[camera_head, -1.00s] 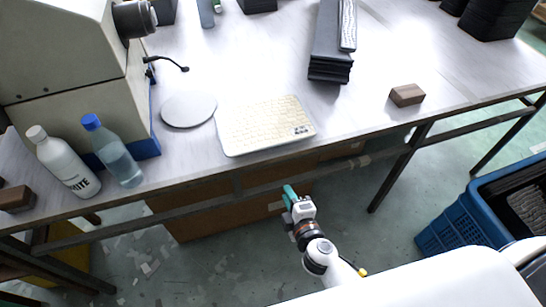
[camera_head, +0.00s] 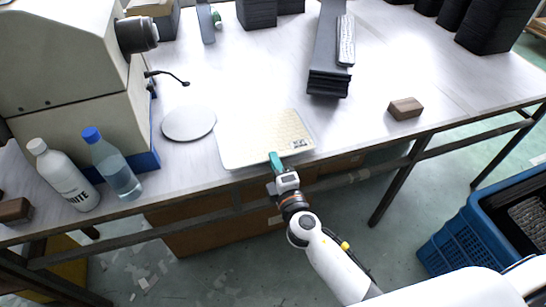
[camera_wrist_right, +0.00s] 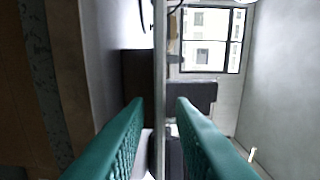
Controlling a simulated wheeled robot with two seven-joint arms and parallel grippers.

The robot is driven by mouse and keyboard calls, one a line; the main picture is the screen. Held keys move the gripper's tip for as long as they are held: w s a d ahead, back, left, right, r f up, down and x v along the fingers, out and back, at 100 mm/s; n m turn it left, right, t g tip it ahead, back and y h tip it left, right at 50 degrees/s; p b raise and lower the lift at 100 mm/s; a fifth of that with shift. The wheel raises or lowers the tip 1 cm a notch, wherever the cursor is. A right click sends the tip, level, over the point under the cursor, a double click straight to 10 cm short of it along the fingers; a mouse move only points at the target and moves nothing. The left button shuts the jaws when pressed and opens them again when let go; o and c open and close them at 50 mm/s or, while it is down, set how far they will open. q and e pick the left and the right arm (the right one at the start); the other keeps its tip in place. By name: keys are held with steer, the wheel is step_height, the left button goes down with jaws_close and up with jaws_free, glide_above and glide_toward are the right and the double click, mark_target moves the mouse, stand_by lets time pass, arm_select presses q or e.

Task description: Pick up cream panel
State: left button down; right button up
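The cream panel (camera_head: 258,138) lies flat on the table, its near right side at the table's front edge. It has a fine grid pattern and a small dark label at its right corner. My right gripper (camera_head: 275,159) is at the panel's front edge. In the right wrist view its two green fingers (camera_wrist_right: 160,102) are apart, with a thin grey edge (camera_wrist_right: 159,60) running between them, which looks like the panel seen edge-on. Gaps show on both sides of it. My left gripper is out of view.
A round grey disc (camera_head: 189,123) lies left of the panel. A white bottle (camera_head: 64,176) and a blue-capped bottle (camera_head: 113,167) stand further left by a machine (camera_head: 75,60). A brown block (camera_head: 405,108) and stacked dark panels (camera_head: 328,80) are to the right.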

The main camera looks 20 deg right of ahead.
steer(key=shift+w, duration=0.7)
jaws_close()
step_height(320, 180, up, 3)
steer(key=p, duration=0.2)
steer(key=shift+p, duration=0.3)
steer(key=shift+f, duration=0.25)
steer(key=s+r+p, duration=0.2)
steer(key=s+r, duration=0.2)
steer(key=s, duration=0.4)
steer(key=shift+d, duration=0.1)
